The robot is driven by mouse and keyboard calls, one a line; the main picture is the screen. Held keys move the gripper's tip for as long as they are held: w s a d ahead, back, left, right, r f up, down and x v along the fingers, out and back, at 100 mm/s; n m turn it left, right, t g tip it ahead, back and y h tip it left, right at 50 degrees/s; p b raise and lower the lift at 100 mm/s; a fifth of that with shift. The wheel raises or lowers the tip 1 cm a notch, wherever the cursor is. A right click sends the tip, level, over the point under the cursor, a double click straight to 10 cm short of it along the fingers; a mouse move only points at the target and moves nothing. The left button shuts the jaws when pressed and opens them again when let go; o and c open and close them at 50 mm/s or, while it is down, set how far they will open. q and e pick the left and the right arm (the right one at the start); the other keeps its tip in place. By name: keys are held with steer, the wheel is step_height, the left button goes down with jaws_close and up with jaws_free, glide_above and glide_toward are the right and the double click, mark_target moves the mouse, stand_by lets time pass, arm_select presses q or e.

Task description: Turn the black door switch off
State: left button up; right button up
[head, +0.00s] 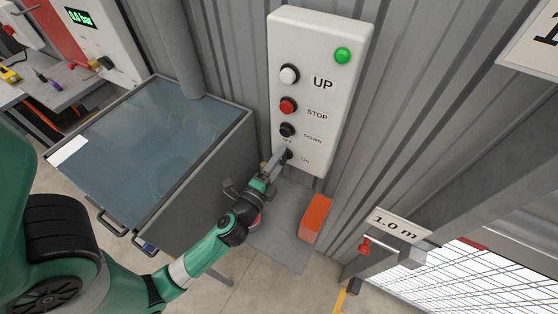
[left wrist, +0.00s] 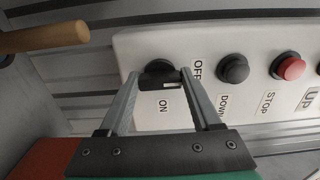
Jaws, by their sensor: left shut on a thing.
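The black door switch (left wrist: 160,73) is a rotary knob low on a white control panel (head: 325,50). In the left wrist view its OFF label is to the right and its ON label is below. A small pale mark shows on the knob's lower side, towards ON; I cannot tell its exact setting. My left gripper (left wrist: 159,78) is shut on the switch, one finger on each side. In the head view the left gripper (head: 283,156) reaches the panel's lower end and mostly hides the switch. My right gripper is not in view.
Above the switch are a black DOWN button (head: 288,129), a red STOP button (head: 288,106), a white UP button (head: 289,74) and a green lamp (head: 342,55). A grey tank (head: 205,165) stands to the left. An orange block (head: 315,218) is below the panel.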

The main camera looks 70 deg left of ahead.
arm_select(q)
steer(key=o, duration=1.4)
steer(key=b+v, duration=0.3)
steer(key=v, duration=0.8)
steer(key=shift+s+d, duration=0.2)
steer(key=shift+s, duration=0.1)
